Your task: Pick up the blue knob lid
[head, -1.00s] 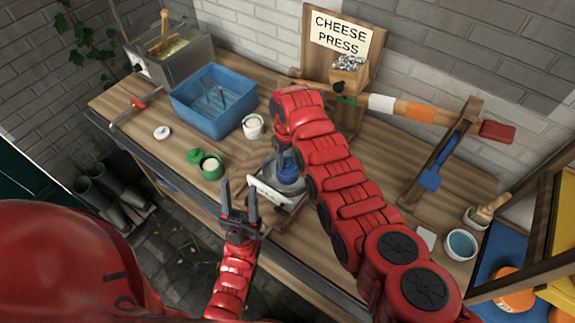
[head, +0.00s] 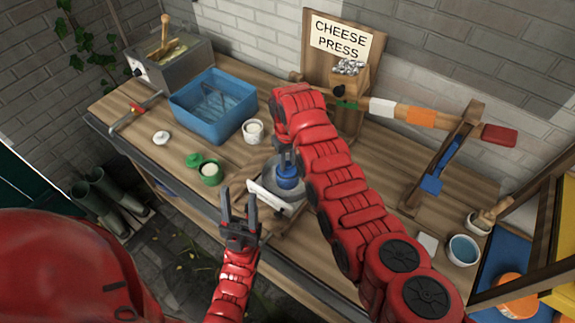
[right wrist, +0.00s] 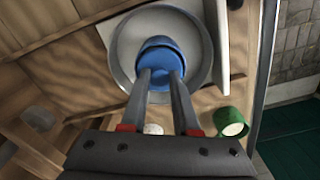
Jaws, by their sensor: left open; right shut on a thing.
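The blue knob lid (head: 287,181) is over the round grey pan (head: 296,183) of a scale on the wooden bench. My right gripper (head: 287,163) comes down from above and is shut on it; my right arm hides part of the gripper. In the right wrist view the two fingertips (right wrist: 160,80) touch the blue knob lid (right wrist: 158,52), with the grey pan (right wrist: 194,70) around it. I cannot tell whether the lid is clear of the pan. My left gripper (head: 238,207) is open and empty at the bench's front edge.
A small green pot (head: 210,172) and a white cup (head: 253,131) stand left of the scale. A blue tub (head: 215,105) is behind them. The cheese press (head: 345,85) stands at the back.

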